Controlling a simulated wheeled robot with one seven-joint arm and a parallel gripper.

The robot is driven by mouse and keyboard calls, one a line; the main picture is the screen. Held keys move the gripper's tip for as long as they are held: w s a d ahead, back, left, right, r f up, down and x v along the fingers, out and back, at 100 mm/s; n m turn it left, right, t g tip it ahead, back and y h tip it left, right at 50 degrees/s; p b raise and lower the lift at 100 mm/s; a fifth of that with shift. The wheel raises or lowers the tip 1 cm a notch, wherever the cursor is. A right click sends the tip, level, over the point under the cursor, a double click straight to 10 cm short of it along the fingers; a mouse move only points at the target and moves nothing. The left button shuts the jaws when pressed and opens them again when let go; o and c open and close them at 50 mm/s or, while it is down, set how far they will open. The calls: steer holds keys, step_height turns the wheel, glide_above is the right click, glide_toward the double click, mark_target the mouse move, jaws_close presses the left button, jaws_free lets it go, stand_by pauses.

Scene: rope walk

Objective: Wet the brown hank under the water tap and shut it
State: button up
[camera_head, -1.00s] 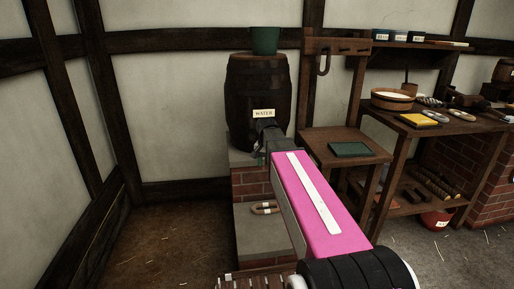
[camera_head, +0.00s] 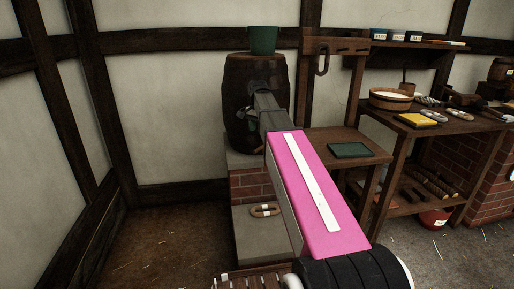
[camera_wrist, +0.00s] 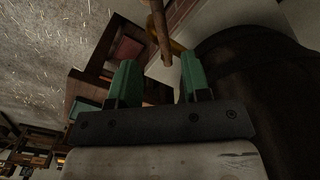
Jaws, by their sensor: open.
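The brown hank (camera_head: 265,210), a flat loop with a pale tie, lies on the stone step (camera_head: 280,240) below the dark water barrel (camera_head: 236,78). My gripper (camera_head: 244,118) is at the front of the barrel, well above the hank, and is partly hidden by my arm. In the wrist view my gripper (camera_wrist: 158,72) has its two green fingers apart. A brown rod (camera_wrist: 160,30), seemingly part of the tap, reaches between the fingertips beside a yellowish piece (camera_wrist: 178,46). I cannot tell whether they touch. The barrel (camera_wrist: 250,80) fills the right. No running water can be made out.
A green bucket (camera_head: 263,40) stands on the barrel. To the right are a wooden stand (camera_head: 337,138) with a green pad (camera_head: 349,150), and a workbench (camera_head: 430,122) with a tub (camera_head: 390,98) and other hanks. Floor at the lower left is clear.

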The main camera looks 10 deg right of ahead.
mark_target(258, 148)
step_height(258, 148, down, 10)
steer(key=shift+r, duration=0.1)
stand_by(0.4)
jaws_close()
